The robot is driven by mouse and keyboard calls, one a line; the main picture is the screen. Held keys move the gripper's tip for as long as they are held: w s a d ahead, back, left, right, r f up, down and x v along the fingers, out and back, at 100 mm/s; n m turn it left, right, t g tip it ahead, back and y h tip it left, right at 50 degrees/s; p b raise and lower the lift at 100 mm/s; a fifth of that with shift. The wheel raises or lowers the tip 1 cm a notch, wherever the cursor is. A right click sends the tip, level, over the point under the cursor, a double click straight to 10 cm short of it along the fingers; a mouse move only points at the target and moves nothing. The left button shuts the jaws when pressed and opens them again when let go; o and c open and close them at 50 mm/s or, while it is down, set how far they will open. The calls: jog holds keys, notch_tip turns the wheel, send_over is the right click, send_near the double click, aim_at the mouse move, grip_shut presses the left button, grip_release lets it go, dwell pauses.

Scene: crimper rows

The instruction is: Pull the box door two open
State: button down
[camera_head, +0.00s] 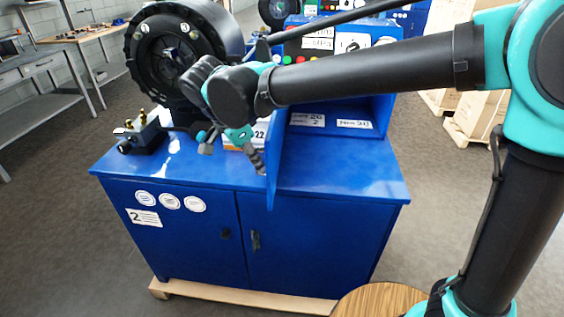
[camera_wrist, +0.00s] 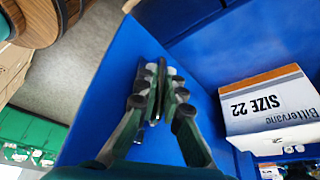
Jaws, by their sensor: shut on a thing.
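The box door (camera_head: 273,160) is a blue panel that stands swung out from the blue box (camera_head: 382,116) on the cabinet top. It shows nearly edge-on and reaches the cabinet's front edge. In the wrist view the door (camera_wrist: 100,95) runs along the left, and the box interior is visible at right. My gripper (camera_head: 254,152) is at the left side of the door. In the wrist view its fingers (camera_wrist: 158,88) are closed together on a dark, narrow handle at the door's face; the fingers hide most of the handle.
A Bittervane SIZE 22 carton (camera_wrist: 270,103) sits inside the box. The blue cabinet (camera_head: 330,225) stands below, with a round black machine (camera_head: 172,45) at back left and a small fixture (camera_head: 143,132) on its left top. A round wooden stool (camera_head: 375,302) is in front.

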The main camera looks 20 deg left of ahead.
jog(key=shift+s+a, duration=0.25)
jog(key=shift+a, duration=0.55)
jog(key=shift+s+a, duration=0.2)
jog(key=shift+a, duration=0.6)
jog(key=c, duration=1.6)
grip_release()
jog(key=shift+c, duration=0.2)
jog(key=shift+r, duration=0.1)
jog(key=v, duration=1.1)
jog(key=shift+r, duration=0.4)
